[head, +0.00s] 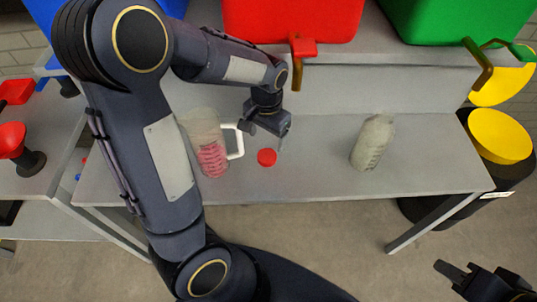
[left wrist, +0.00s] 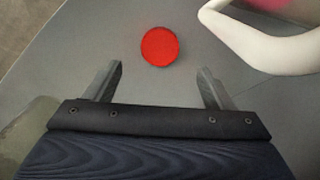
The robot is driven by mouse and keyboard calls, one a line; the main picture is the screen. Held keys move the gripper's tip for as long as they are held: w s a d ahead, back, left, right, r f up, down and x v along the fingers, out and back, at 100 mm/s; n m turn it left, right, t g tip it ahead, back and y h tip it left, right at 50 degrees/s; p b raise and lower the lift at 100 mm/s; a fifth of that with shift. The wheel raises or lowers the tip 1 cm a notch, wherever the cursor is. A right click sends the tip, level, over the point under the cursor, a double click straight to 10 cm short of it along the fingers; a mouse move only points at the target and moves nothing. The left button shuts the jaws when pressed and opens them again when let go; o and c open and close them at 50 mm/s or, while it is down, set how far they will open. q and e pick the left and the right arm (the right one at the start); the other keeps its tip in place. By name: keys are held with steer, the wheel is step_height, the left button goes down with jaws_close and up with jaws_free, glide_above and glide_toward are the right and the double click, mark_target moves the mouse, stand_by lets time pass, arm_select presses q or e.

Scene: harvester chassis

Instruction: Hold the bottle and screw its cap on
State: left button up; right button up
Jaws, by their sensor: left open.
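The red round cap (head: 267,157) lies on the grey table, and it also shows in the left wrist view (left wrist: 159,47). The bottle (head: 373,142), pale and translucent, stands on the table to the right of the cap. My left gripper (head: 267,137) is above the table close to the cap. In the left wrist view its two fingers (left wrist: 158,88) are apart with nothing between them, and the cap lies just beyond the fingertips. My right gripper (head: 455,273) is at the lower right, away from the table, with its fingers apart and empty.
A clear pitcher (head: 207,140) with pink contents and a white handle (head: 236,141) stands just left of the cap. Red (head: 290,20) and green (head: 455,20) bins stand on the shelf behind. The table between cap and bottle is clear.

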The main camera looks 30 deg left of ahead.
mark_target(267, 156)
arm_select(q)
steer(key=shift+f, duration=1.15)
steer(key=shift+f, duration=0.1)
step_height(267, 156, down, 5)
steer(key=shift+f, duration=0.1)
steer(key=c, duration=1)
